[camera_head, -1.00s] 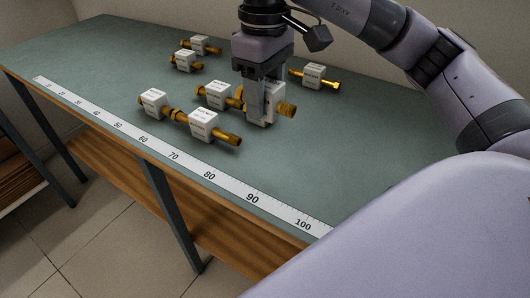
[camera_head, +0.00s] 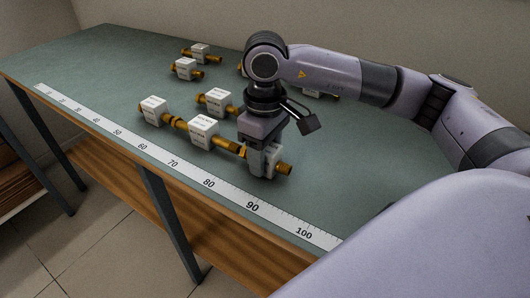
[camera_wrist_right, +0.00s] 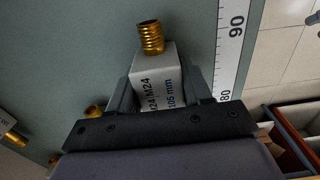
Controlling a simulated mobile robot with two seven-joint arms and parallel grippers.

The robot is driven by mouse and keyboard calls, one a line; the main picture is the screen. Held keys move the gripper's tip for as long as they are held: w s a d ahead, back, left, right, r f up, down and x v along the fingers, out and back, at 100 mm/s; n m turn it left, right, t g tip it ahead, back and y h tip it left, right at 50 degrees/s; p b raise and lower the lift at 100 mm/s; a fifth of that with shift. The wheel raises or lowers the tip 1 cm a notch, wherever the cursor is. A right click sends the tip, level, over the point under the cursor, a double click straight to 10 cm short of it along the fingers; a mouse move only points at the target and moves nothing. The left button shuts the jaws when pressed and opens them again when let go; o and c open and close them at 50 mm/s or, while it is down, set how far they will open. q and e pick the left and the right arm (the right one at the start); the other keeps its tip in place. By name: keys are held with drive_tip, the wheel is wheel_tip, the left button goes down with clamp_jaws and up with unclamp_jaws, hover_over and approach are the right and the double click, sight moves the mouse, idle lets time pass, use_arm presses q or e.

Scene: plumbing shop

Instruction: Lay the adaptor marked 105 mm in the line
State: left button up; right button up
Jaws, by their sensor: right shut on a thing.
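My right gripper (camera_head: 258,172) points down and is shut on the 105 mm adaptor, a white block (camera_wrist_right: 156,68) with brass threaded ends. The block reads "M24" and "105 mm" in the right wrist view. One brass end (camera_head: 284,169) sticks out to the right of the fingers. The line is two joined adaptors along the ruler: a left one (camera_head: 153,109) and a right one (camera_head: 203,132). The held adaptor is at the line's right end, roughly in line with it. Whether the ends touch is hidden by the gripper. My left gripper is out of view.
A ruler strip (camera_head: 208,183) runs along the bench's front edge. Another adaptor (camera_head: 217,101) lies just behind the line. Two more, one nearer (camera_head: 185,68) and one farther (camera_head: 199,52), lie at the back. My arm partly hides others behind it. The bench's right part (camera_head: 350,150) is clear.

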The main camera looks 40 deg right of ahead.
drive_tip(key=shift+f+b, duration=0.3)
drive_tip(key=o, duration=1.1)
drive_tip(key=shift+r, duration=0.15)
drive_tip(key=shift+r+p, duration=0.3)
drive_tip(key=shift+p, duration=0.15)
wheel_tip(320, 180, up, 11)
drive_tip(key=shift+r, duration=0.2)
drive_tip(key=shift+r+p, duration=0.2)
drive_tip(key=shift+p, duration=0.1)
